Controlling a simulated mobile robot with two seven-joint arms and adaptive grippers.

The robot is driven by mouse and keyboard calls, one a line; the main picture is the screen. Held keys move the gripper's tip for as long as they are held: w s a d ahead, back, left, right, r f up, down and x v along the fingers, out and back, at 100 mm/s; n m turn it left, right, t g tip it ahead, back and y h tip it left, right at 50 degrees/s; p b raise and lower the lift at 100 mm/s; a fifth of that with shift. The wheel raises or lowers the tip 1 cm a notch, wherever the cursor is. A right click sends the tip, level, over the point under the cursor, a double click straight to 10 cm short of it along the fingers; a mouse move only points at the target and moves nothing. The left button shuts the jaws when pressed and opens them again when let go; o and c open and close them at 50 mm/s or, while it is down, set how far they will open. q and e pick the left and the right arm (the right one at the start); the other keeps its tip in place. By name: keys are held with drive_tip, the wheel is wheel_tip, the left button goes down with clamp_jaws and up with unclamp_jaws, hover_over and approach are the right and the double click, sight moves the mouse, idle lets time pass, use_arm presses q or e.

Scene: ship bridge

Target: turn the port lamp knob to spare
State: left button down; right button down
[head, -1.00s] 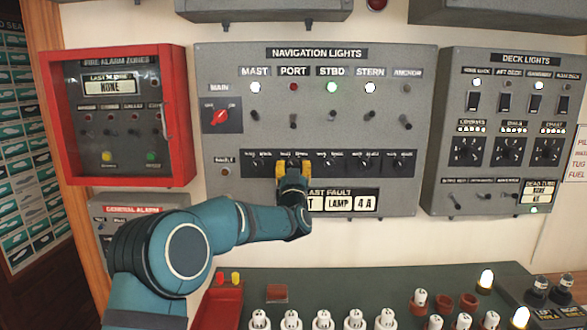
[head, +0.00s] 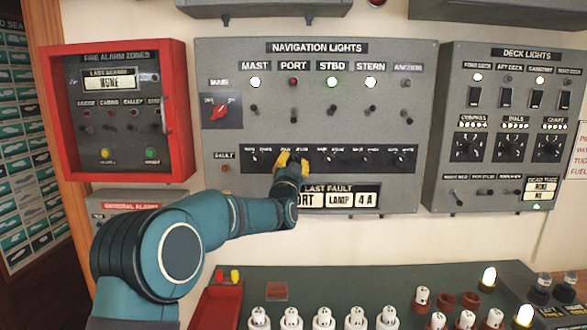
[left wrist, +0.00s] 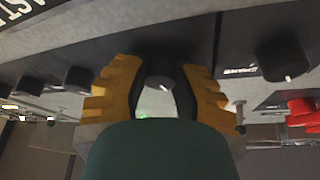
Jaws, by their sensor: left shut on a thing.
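The navigation lights panel (head: 320,120) fills the middle of the head view, with a row of small black knobs low on it. My left gripper (head: 291,160) is at the knob below the PORT lamp (head: 293,82), and its yellow fingers look tilted there. In the left wrist view the port lamp knob (left wrist: 160,82) sits between the two fingers of my left gripper (left wrist: 160,88), with a white pointer mark at its lower edge. The gripper is shut on this knob. In the head view the fingers hide the knob, so its setting cannot be read. The PORT lamp is dull red.
Neighbouring knobs, including one at the right (left wrist: 280,62), lie close to the fingers. A red fire alarm box (head: 120,110) is at left and the deck lights panel (head: 505,125) at right. Below, a desk (head: 375,285) carries several white pieces.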

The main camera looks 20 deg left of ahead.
use_arm(q)
drive_tip(key=m+h, duration=0.1)
drive_tip(key=m, duration=0.2)
drive_tip(key=m+g+h+b, duration=0.1)
drive_tip(key=m, duration=0.3)
drive_tip(key=m+g+h+b, duration=0.1)
drive_tip(key=m+h, duration=0.1)
drive_tip(key=m, duration=0.2)
drive_tip(key=shift+a+r, duration=0.1)
drive_tip(key=shift+m, duration=0.3)
drive_tip(key=c, duration=0.6)
unclamp_jaws()
drive_tip(key=shift+c, duration=0.2)
drive_tip(key=shift+s, duration=0.1)
drive_tip(key=s+a+f, duration=0.1)
drive_tip(key=s, duration=1)
drive_tip(key=shift+s+f, duration=0.25)
drive_tip(key=shift+s, duration=0.15)
